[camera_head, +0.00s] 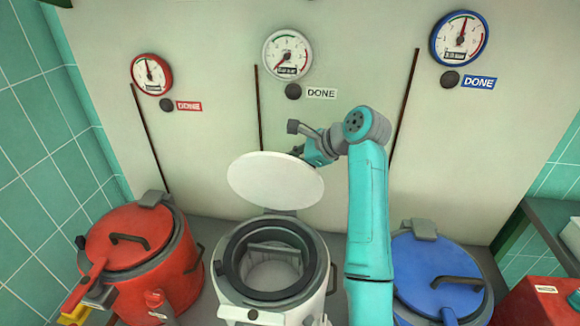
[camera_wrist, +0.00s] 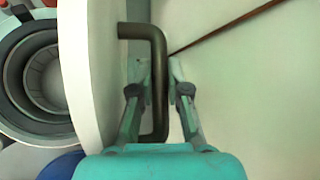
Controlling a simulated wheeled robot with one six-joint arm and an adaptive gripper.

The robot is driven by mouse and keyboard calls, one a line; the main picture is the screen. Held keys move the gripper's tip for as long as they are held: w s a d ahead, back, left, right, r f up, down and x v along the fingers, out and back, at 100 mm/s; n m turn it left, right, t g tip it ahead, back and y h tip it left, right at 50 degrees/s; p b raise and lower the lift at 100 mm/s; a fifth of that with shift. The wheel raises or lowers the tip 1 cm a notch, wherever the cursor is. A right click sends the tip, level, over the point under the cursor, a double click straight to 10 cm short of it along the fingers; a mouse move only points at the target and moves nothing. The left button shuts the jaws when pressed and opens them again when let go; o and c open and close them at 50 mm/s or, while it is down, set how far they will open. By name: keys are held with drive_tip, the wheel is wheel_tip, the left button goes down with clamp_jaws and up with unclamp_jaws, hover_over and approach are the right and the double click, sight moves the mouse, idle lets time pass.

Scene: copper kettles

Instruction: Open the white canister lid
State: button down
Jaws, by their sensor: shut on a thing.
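The white canister (camera_head: 270,298) stands in the middle of the row, with its dark rim (camera_head: 232,262) and hollow inside showing. Its white lid (camera_head: 275,180) is raised and tilted steeply up behind the opening, at the hinge side. In the wrist view the lid (camera_wrist: 92,70) is seen edge-on at the left, with its dark bar handle (camera_wrist: 140,30) standing out from it. My gripper (camera_wrist: 157,72) is shut on this handle, one finger on each side of the bar. In the head view the lid partly hides my gripper.
A red canister (camera_head: 130,240) stands at the left and a blue canister (camera_head: 437,275) at the right, both lids down. Three gauges, red (camera_head: 151,74), white (camera_head: 287,54) and blue (camera_head: 459,38), hang on the wall behind. My arm rises between the white and blue canisters.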

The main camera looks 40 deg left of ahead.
drive_tip(key=shift+w+a+r, duration=0.1)
drive_tip(key=shift+w+a, duration=0.1)
drive_tip(key=shift+w, duration=0.1)
drive_tip(key=c, duration=1.4)
unclamp_jaws()
